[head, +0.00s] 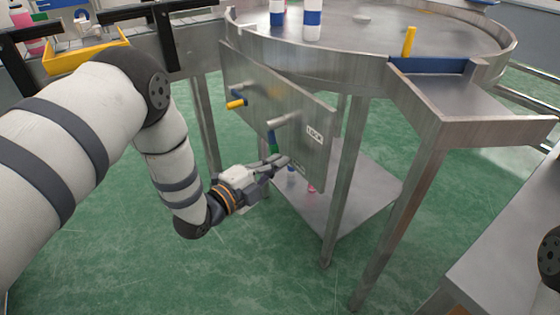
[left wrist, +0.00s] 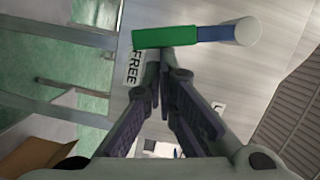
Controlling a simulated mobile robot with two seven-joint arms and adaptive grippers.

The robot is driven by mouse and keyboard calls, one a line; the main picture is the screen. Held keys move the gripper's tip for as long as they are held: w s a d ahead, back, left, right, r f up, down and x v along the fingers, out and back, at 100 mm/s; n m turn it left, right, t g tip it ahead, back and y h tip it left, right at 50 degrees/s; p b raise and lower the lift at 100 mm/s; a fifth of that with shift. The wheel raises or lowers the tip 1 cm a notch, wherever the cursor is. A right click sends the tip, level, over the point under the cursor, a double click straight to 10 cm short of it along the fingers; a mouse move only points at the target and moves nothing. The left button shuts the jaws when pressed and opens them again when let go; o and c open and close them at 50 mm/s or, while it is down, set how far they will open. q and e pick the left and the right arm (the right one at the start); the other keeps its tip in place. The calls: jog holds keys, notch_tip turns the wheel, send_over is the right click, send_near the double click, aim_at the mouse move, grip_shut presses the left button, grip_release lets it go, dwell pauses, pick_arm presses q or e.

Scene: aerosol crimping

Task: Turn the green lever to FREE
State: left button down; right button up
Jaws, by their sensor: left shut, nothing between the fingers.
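The green lever (head: 273,142) is on the upright metal panel under the round table. It has a metal hub, a blue section and a green end that hangs down. In the left wrist view the green end (left wrist: 165,37) lies beside the FREE label (left wrist: 135,68). The LOCK label (head: 314,133) is to the lever's right on the panel. My left gripper (head: 283,161) is shut and empty, just below the green end. In the left wrist view its fingertips (left wrist: 166,58) are right at the green end; I cannot tell whether they touch. My right gripper is out of view.
A yellow-tipped lever (head: 237,103) is higher on the same panel. The round metal table (head: 380,35) carries white-and-blue cans (head: 312,20) and a yellow peg (head: 409,42). A lower shelf (head: 345,200) and table legs stand behind and right of my gripper. Green floor is open below.

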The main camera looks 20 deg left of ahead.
pick_arm(q)
jog(key=shift+w+a+f+m+t, duration=0.15)
jog(key=shift+w+a+f+m, duration=0.2)
jog(key=shift+m, duration=0.35)
jog(key=shift+w+a+f+m+t, duration=0.2)
jog(key=shift+a+f+m, duration=0.15)
jog(key=shift+m, duration=0.35)
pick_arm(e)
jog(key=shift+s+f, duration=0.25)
pick_arm(q)
jog(key=shift+a, duration=0.1)
